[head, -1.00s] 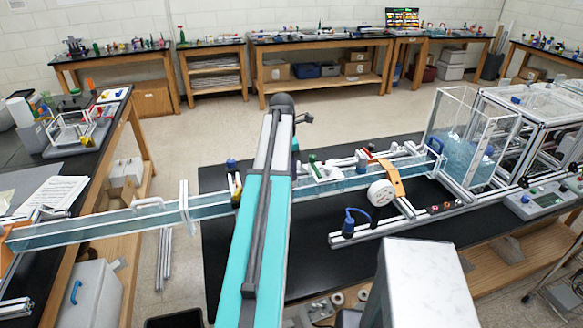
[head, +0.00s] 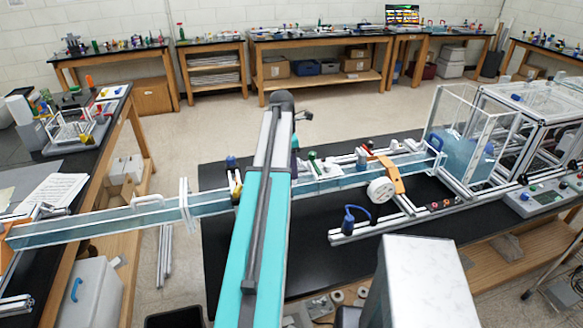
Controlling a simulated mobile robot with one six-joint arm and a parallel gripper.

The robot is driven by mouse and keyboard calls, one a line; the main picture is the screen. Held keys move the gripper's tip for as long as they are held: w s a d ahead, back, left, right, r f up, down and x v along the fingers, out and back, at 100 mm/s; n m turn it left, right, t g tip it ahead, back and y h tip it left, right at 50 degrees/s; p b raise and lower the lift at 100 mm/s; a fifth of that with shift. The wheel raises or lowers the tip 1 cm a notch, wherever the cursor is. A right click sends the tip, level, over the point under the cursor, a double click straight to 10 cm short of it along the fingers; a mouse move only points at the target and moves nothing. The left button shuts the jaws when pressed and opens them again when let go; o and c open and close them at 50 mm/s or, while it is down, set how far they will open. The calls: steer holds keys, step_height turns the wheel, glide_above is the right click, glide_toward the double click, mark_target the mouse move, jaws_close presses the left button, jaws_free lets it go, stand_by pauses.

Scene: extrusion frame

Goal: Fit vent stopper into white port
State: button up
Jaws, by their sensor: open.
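I cannot pick out the vent stopper for certain. Small capped fittings stand along the clear water channel (head: 110,226), among them a green-topped one (head: 312,156) and a blue one (head: 231,161). White fittings (head: 322,170) sit on the channel just right of my arm; I cannot tell which is the white port. My teal and grey arm reaches up across the middle of the head view and hides part of the channel. A small dark part juts right near its far end, but I cannot make out my gripper or its fingers.
A clear tank (head: 462,135) stands at the channel's right end. An orange bracket with a white round part (head: 381,190) and a blue bulb (head: 349,218) stand before the channel. The black bench top (head: 300,275) is partly bare. Open floor lies behind.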

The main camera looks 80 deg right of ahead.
step_height(320, 180, up, 12)
steer(key=w+b, duration=0.1)
steer(key=b, duration=0.4)
steer(key=shift+w+a, duration=0.2)
steer(key=shift+a, duration=0.1)
steer(key=shift+f, duration=0.1)
stand_by(0.7)
